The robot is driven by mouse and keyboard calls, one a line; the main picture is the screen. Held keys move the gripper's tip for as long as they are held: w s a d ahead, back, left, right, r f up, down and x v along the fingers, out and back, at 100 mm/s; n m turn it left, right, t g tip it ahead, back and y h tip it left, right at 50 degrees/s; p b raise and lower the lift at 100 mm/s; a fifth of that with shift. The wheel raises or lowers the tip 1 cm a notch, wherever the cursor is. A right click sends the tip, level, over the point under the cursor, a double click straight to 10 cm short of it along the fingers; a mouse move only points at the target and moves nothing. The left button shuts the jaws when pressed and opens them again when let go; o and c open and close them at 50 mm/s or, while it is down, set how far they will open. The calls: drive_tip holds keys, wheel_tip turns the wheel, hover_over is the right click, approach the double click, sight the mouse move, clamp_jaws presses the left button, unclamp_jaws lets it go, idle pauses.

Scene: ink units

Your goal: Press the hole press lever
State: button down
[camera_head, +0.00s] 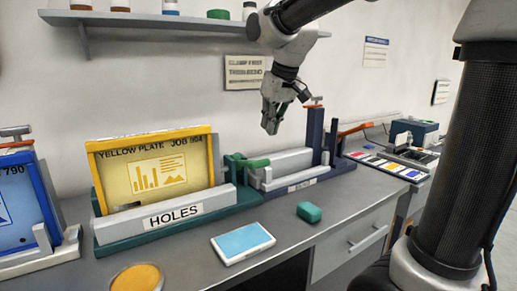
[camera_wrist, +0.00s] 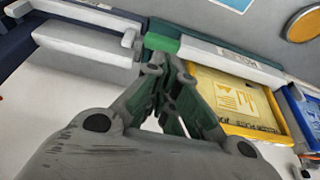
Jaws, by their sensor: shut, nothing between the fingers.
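The hole press (camera_head: 170,214) is a green base with a white bar labelled HOLES. A yellow plate (camera_head: 157,176) marked "YELLOW PLATE" stands upright in it. Its green lever (camera_head: 250,162) sits at the press's right end, roughly level. My gripper (camera_head: 271,128) is shut and empty, pointing down, above and a little right of the lever in the head view. In the wrist view my gripper's tips (camera_wrist: 160,62) meet in front of the green lever part (camera_wrist: 162,42) and overlap it in the picture. I cannot tell the gap, but the head view shows them apart.
Right of the press stand a grey block station (camera_head: 285,165), a dark blue post (camera_head: 315,135) and an orange lever (camera_head: 354,129). A blue plate (camera_head: 18,205) stands at left. A light blue pad (camera_head: 243,242), green block (camera_head: 309,212) and yellow disc (camera_head: 137,279) lie in front.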

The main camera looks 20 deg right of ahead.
drive_tip(key=shift+t, duration=0.5)
drive_tip(key=w+r, duration=0.1)
drive_tip(key=r, duration=0.1)
drive_tip(key=w+r, duration=0.1)
drive_tip(key=r, duration=0.1)
drive_tip(key=shift+w+a, duration=0.3)
drive_tip(key=shift+a, duration=0.05)
drive_tip(key=shift+f, duration=0.1)
hover_over(247, 163)
drive_tip(key=w+d, duration=0.2)
drive_tip(key=d, duration=0.2)
drive_tip(key=f, duration=0.9)
drive_tip(key=shift+a+f, duration=0.15)
drive_tip(key=shift+a, duration=0.05)
drive_tip(key=shift+s+d+f, duration=0.1)
drive_tip(key=shift+s+f, duration=0.2)
drive_tip(key=shift+f, duration=0.25)
drive_tip(key=shift+s+f, duration=0.25)
drive_tip(key=shift+f, duration=0.3)
drive_tip(key=shift+s+f, duration=0.15)
drive_tip(key=shift+f, duration=0.4)
wheel_tip(247, 163, down, 6)
drive_tip(key=s, duration=0.2)
drive_tip(key=shift+s+d+f, duration=0.15)
drive_tip(key=shift+s+d, duration=0.2)
drive_tip(key=shift+d, duration=0.05)
